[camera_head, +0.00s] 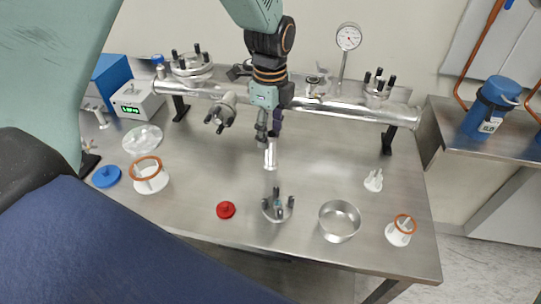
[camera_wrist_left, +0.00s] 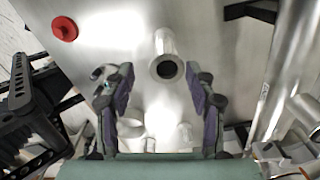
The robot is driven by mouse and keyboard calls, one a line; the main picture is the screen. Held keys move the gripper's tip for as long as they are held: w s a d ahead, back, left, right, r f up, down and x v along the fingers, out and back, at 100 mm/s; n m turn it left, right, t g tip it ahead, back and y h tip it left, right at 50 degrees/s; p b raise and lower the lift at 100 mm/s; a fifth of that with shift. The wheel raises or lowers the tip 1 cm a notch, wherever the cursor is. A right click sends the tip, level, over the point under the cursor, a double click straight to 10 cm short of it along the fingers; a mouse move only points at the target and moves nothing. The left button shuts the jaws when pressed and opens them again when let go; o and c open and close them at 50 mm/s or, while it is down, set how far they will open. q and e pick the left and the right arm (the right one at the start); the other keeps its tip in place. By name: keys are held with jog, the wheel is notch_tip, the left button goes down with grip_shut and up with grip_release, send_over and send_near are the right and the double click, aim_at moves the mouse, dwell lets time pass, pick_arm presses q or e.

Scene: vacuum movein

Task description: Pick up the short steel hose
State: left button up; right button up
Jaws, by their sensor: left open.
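The short steel hose (camera_head: 270,155) is a shiny silver tube standing upright on the steel table, below my left gripper (camera_head: 268,128). In the left wrist view the hose (camera_wrist_left: 165,44) shows its dark round open end, between and just beyond the fingertips of my left gripper (camera_wrist_left: 158,82). The gripper is open, with a finger on either side and visible gaps to the tube in that view. In the head view the gripper hides the hose's upper end.
A long steel pipe (camera_head: 300,103) with clamps runs along the table's back.

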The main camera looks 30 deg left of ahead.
aim_at(272, 151)
pick_arm(q)
jog(key=shift+w+d+f, duration=0.2)
jog(key=shift+f, duration=0.15)
jog(key=f, duration=0.6)
jog(key=shift+w+a+f+b, duration=0.15)
jog(key=shift+w+f+b, duration=0.05)
jog(key=shift+f+b, duration=0.2)
jog(key=shift+w+f, duration=0.15)
jog(key=shift+f, duration=0.3)
jog(key=shift+s+a+r, duration=0.1)
jog(key=shift+s+a, duration=0.05)
jog(key=shift+s, duration=0.05)
jog(key=shift+s+r, duration=0.1)
jog(key=shift+c, duration=0.7)
jog(key=shift+w, duration=0.25)
jog(key=c, duration=0.4)
jog(key=shift+s, duration=0.15)
grip_shut()
